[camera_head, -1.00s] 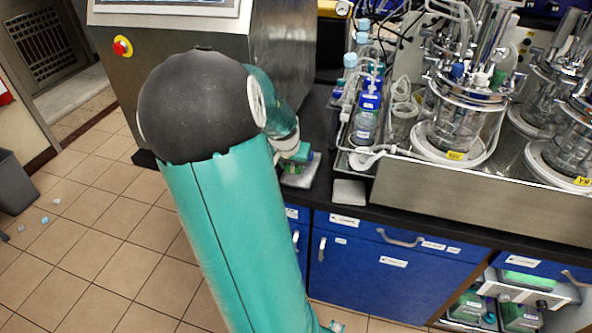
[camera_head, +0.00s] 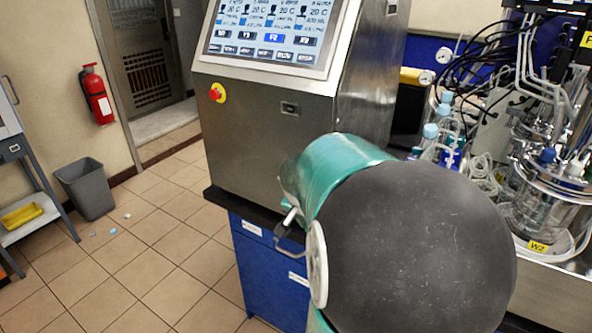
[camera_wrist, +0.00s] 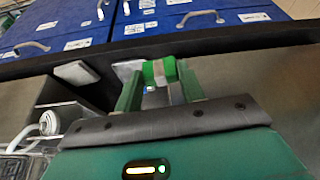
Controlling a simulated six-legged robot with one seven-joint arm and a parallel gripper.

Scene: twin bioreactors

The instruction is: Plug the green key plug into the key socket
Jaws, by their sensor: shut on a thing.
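In the wrist view, my gripper (camera_wrist: 162,88) is shut on the green key plug (camera_wrist: 160,70), a small green block with a pale middle band held between the fingertips. The plug is close to the dark bench edge in that picture; I cannot tell whether it touches anything. In the head view my arm hides the gripper and plug. A small dark fitting (camera_head: 290,108) is on the steel cabinet front below the screen; I cannot tell whether it is the key socket.
The steel cabinet (camera_head: 260,150) has a red button (camera_head: 215,93). Glass reactor vessels (camera_head: 545,205) and tubing stand right. Blue drawers (camera_wrist: 160,18) and a pale block (camera_wrist: 77,72) show in the wrist view. Tiled floor (camera_head: 150,270) is open on the left, with small litter.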

